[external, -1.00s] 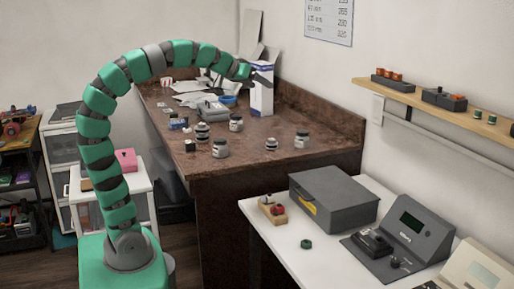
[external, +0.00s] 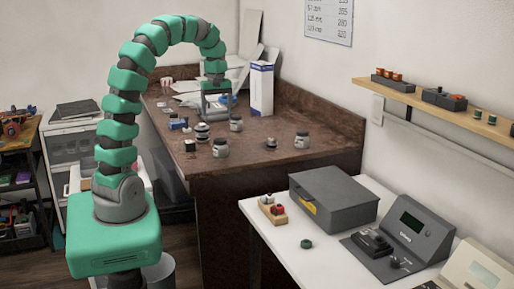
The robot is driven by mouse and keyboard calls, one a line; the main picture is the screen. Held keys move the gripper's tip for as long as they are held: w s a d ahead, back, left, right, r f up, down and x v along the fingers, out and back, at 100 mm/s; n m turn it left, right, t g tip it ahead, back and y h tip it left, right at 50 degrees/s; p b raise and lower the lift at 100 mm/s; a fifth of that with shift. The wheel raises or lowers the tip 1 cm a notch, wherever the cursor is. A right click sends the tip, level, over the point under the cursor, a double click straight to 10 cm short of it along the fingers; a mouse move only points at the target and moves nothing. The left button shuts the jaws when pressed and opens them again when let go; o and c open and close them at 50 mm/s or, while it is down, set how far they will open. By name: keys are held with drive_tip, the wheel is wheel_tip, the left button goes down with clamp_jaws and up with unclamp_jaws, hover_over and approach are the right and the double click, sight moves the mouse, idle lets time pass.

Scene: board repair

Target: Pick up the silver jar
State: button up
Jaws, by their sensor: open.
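Several small jars with dark lids stand on the brown desk. One jar is at the front (external: 221,148), one is at the left (external: 203,131), one is further back (external: 236,124), a small one is to the right (external: 271,143), and one is at the far right (external: 302,140). They look grey to silver at this size, and I cannot tell which is the silver jar. My gripper (external: 215,106) is open and points down over the back of the desk, behind the jars. It is apart from the visible jars and hides part of the clutter there.
The desk (external: 255,160) has a raised edge along its back and right. A tall white and blue box (external: 262,88) stands right of my gripper. Papers lie behind it. A white table (external: 330,258) in front holds a dark grey case (external: 333,198) and devices.

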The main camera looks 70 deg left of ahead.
sight(220, 139)
wheel_tip(220, 139, down, 8)
drive_tip(key=shift+d+f+b, duration=0.1)
drive_tip(key=shift+f+b, duration=0.1)
drive_tip(key=shift+b, duration=0.1)
drive_tip(key=shift+w+d+f, duration=0.1)
drive_tip(key=shift+d+f, duration=0.05)
drive_tip(key=shift+f, duration=0.7)
drive_tip(key=shift+w+d+f, duration=0.1)
drive_tip(key=shift+d+f, duration=0.1)
drive_tip(key=shift+f, duration=0.7)
drive_tip(key=shift+w+d+f, duration=0.1)
drive_tip(key=shift+d+f, duration=0.05)
drive_tip(key=shift+f, duration=0.7)
drive_tip(key=c, duration=1.1)
drive_tip(key=shift+c, duration=0.2)
drive_tip(key=shift+r, duration=0.2)
drive_tip(key=shift+r, duration=1.7)
drive_tip(key=s+d+r, duration=0.1)
drive_tip(key=s+d, duration=0.7)
drive_tip(key=s, duration=0.5)
drive_tip(key=shift+s+r, duration=0.15)
drive_tip(key=shift+s, duration=0.2)
